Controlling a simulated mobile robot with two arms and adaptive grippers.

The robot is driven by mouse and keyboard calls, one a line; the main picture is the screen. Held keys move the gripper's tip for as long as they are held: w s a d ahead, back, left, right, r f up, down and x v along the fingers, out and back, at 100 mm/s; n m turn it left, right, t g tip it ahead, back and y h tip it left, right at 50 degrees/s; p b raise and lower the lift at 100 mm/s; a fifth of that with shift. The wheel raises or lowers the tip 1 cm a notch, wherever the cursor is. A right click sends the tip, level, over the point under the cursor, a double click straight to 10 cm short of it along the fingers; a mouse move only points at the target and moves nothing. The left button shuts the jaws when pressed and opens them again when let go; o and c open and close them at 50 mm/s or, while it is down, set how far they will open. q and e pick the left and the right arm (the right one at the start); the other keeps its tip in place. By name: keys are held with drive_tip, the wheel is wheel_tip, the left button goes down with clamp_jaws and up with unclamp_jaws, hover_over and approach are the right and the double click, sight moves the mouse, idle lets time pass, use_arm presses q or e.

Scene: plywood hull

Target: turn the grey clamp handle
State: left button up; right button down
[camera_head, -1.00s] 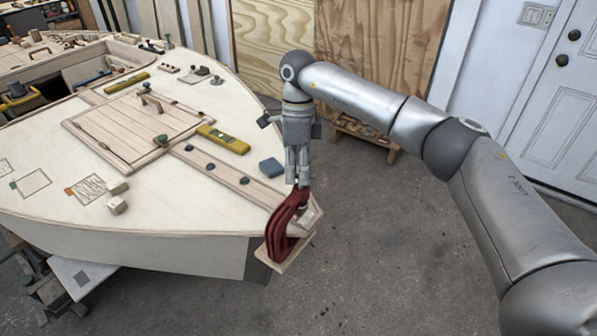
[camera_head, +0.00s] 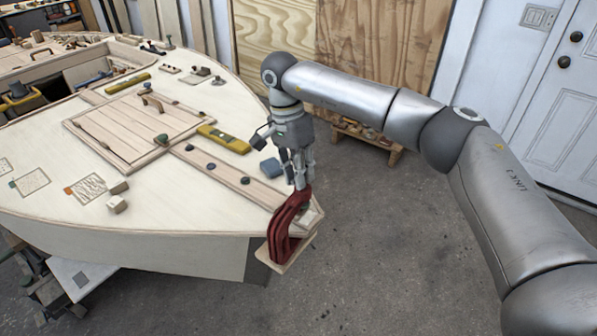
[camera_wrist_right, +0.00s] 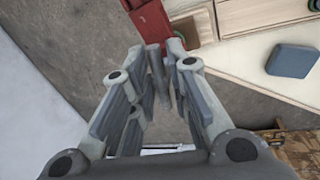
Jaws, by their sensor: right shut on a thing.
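A dark red clamp (camera_head: 286,230) grips the near right corner of the pale plywood deck, and its red body also shows at the top of the wrist view (camera_wrist_right: 150,22). My right gripper (camera_head: 300,182) points down at the top of the clamp. In the wrist view its fingers (camera_wrist_right: 165,75) are closed in on the narrow grey clamp handle (camera_wrist_right: 157,72). The fingers hide most of the handle in both views. My left gripper is in neither view.
A small blue block (camera_head: 271,168) lies on the deck just left of the gripper. A yellow level (camera_head: 224,139) and a plank hatch (camera_head: 140,125) are further left. Open concrete floor (camera_head: 400,240) lies right of the clamp.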

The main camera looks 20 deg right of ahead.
drive_tip(key=shift+s+d+f+n, duration=0.1)
drive_tip(key=shift+s+n, duration=0.05)
drive_tip(key=shift+n, duration=0.85)
drive_tip(key=c, duration=1.5)
unclamp_jaws()
drive_tip(key=r, duration=0.4)
drive_tip(key=w+a+r, duration=0.1)
drive_tip(key=r, duration=0.6)
drive_tip(key=shift+w+a+r, duration=0.3)
drive_tip(key=shift+w+r, duration=0.05)
drive_tip(key=shift+r, duration=0.05)
drive_tip(key=shift+o, duration=0.4)
